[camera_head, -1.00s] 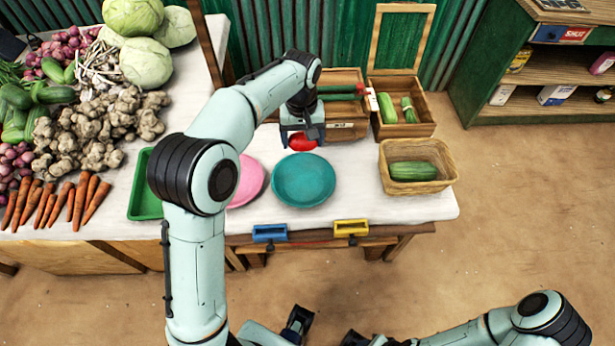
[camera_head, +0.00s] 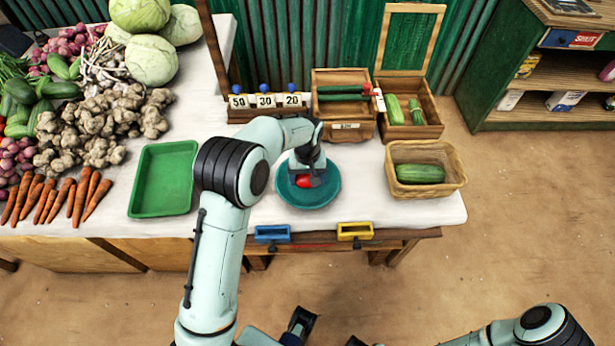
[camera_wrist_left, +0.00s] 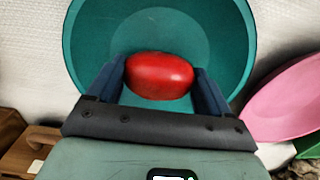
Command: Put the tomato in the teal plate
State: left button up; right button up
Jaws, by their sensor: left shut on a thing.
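The red tomato (camera_head: 304,181) is held between the fingers of my left gripper (camera_head: 306,178). It also shows in the left wrist view (camera_wrist_left: 160,76), with a dark finger on each side. The teal plate (camera_head: 325,194) lies on the white table, and the tomato is over its inner area. The plate fills much of the left wrist view (camera_wrist_left: 88,50). I cannot tell whether the tomato touches the plate. Part of my right arm (camera_head: 500,333) shows at the bottom right; the state of its gripper is not clear.
A pink plate (camera_wrist_left: 290,100) lies beside the teal one, hidden by my arm in the head view. A green tray (camera_head: 163,180) is at left, a basket with a cucumber (camera_head: 425,190) at right. Wooden crates (camera_head: 343,100) and number blocks (camera_head: 265,101) stand behind.

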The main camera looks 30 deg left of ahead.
aim_at(307, 175)
pick_arm(q)
jog(key=shift+f, duration=0.2)
jog(key=o, duration=1)
notch_tip(307, 175, up, 12)
jog(key=p, duration=0.1)
jog(key=shift+r, duration=0.15)
